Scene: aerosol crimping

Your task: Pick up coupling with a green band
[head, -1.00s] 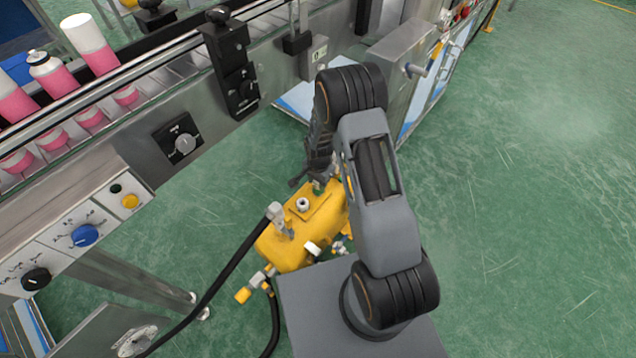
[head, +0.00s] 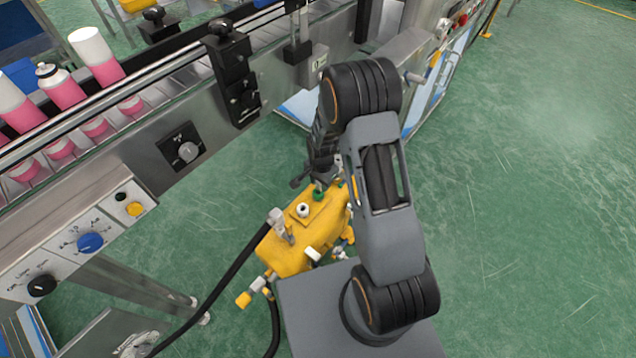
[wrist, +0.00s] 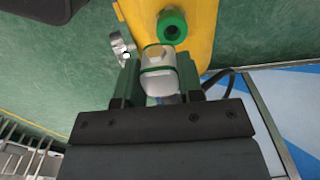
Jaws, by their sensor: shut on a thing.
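The coupling (wrist: 158,72) is a whitish-grey piece with a green band around it. It sits between the two fingers of my gripper (wrist: 158,84) in the wrist view, and the fingers are shut on it. Just beyond it is an open green ring-shaped port (wrist: 172,26) on a yellow body. In the head view the same green port (head: 318,195) shows on top of the yellow unit (head: 282,250). My gripper (head: 318,177) is just above and behind that port there, and the held coupling cannot be made out.
A second fitting with a black hose (head: 215,290) stands on the yellow unit's left. A conveyor (head: 130,95) with pink-and-white cans and a control panel (head: 85,240) lies to the left. Green floor is clear on the right.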

